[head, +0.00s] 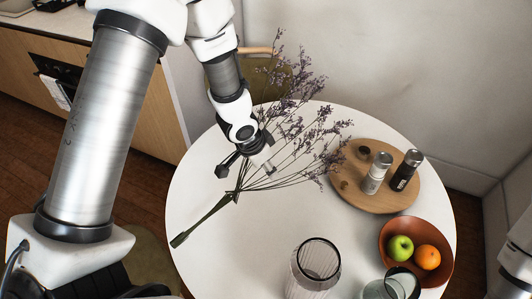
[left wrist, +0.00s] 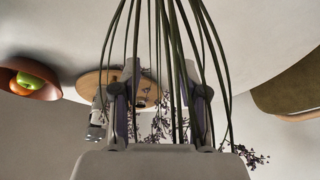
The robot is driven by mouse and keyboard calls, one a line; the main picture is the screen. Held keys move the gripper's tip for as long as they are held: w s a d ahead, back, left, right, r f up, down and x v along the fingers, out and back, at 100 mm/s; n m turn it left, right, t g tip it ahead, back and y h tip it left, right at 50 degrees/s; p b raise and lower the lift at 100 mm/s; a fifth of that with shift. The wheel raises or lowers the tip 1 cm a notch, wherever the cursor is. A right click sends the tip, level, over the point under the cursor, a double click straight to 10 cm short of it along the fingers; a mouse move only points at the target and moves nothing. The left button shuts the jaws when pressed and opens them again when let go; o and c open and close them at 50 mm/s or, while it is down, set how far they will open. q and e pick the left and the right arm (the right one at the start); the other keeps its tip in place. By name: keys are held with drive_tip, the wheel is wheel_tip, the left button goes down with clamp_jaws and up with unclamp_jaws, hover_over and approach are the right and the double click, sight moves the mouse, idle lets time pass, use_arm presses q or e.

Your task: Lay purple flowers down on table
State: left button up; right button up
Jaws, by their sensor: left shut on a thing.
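The purple flowers (head: 296,123) are a spray of thin green stems with small purple blossoms. My left gripper (head: 246,166) is shut on the stems, above the left part of the round white table (head: 225,240). The bundled stem end points toward the lower left, over the table near its left edge, and the blossoms spread toward the back. In the left wrist view the green stems (left wrist: 170,40) run between the fingers of the left gripper (left wrist: 160,95), with blossoms beyond. I cannot tell whether the stems touch the table. My right gripper is not in view.
A round wooden board (head: 385,200) with a light grinder (head: 375,175) and a dark grinder (head: 405,170) stands at the right. A brown bowl (head: 390,248) holds an apple and an orange. A ribbed glass vase (head: 313,270) stands at the front. The table's left part is clear.

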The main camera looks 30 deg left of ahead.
use_arm(q)
wheel_tip(320, 180, down, 3)
drive_tip(key=shift+r+g+p, duration=0.1)
drive_tip(key=shift+g+p, duration=0.3)
drive_tip(key=shift+p, duration=0.35)
drive_tip(key=shift+y, duration=0.3)
drive_tip(key=shift+f+b, duration=0.55)
drive_tip(key=shift+f, duration=1.6)
drive_tip(key=o, duration=1.3)
drive_tip(key=shift+c, duration=0.2)
